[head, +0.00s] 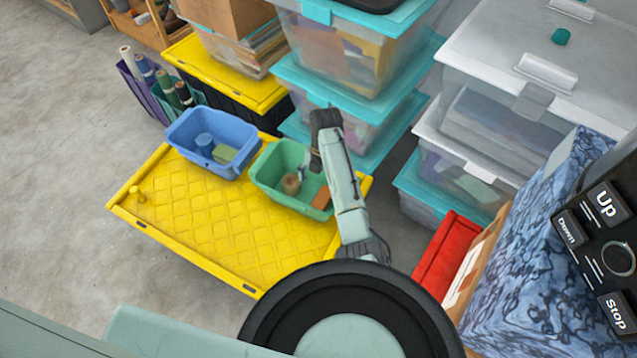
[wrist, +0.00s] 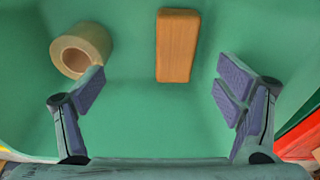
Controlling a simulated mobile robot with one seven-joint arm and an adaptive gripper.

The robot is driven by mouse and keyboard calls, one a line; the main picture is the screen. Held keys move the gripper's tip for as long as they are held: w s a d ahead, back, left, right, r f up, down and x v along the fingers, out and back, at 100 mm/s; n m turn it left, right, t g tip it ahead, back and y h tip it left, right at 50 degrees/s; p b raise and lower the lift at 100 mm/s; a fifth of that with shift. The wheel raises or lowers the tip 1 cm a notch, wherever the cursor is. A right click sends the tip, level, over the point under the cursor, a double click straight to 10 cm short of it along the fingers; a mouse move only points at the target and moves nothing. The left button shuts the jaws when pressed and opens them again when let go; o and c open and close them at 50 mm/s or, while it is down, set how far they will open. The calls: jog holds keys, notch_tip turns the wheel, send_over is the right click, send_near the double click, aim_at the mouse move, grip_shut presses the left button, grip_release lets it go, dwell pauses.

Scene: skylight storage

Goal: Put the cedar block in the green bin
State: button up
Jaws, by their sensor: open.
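The cedar block, an orange-brown wooden block (wrist: 177,46), lies flat on the floor of the green bin (head: 262,180). In the head view the block (head: 321,197) shows at the bin's right end, partly behind my arm. My gripper (wrist: 163,92) is open and empty, its fingers spread wide to either side over the bin floor. The block is between and beyond the fingertips in the wrist view, apart from both. In the head view my gripper (head: 315,160) is over the bin's back right part.
A tan tape roll (wrist: 80,50) is in the green bin, left of the block. A blue bin (head: 190,155) with a blue cylinder and a greenish block stands to the left on the yellow lid (head: 215,220). Clear storage boxes (head: 335,60) are stacked behind.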

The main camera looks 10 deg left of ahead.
jog(key=shift+w+r+p, duration=0.15)
jog(key=shift+r+p, duration=0.55)
jog(key=shift+r, duration=0.4)
notch_tip(320, 180, up, 12)
jog(key=w, duration=0.1)
jog(key=shift+w+d, duration=0.25)
jog(key=shift+w, duration=0.15)
jog(key=shift+f, duration=0.1)
